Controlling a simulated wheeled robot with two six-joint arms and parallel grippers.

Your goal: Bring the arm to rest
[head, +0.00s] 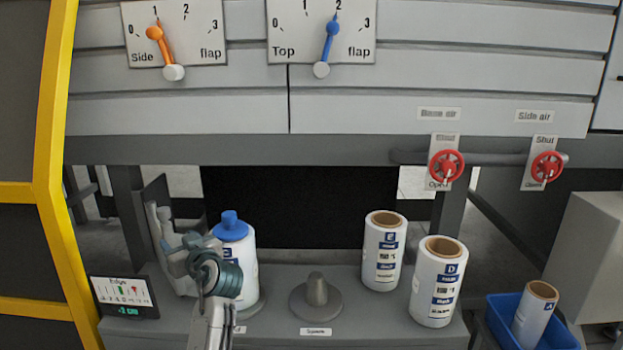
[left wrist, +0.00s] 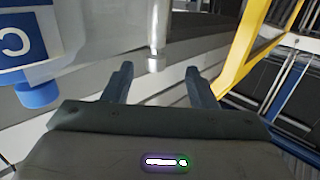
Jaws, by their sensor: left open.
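My left arm comes up from the bottom of the head view, and its gripper (head: 170,235) is beside a white roll with a blue cap (head: 236,262), on that roll's left. In the left wrist view the two fingers of the gripper (left wrist: 158,78) are apart with nothing held. A pale metal rod (left wrist: 157,35) shows beyond the gap between them; I cannot tell its distance. The capped roll, labelled C, also shows at the left of the wrist view (left wrist: 75,40), upside down and outside the fingers. My right gripper is not in view.
An empty spindle (head: 317,292) stands right of the capped roll. Roll E (head: 384,262) and roll D (head: 437,290) stand farther right. A blue bin (head: 497,315) holds a smaller roll. A small display (head: 124,296) and yellow frame (head: 50,130) are left. Two red valves (head: 446,166) are above.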

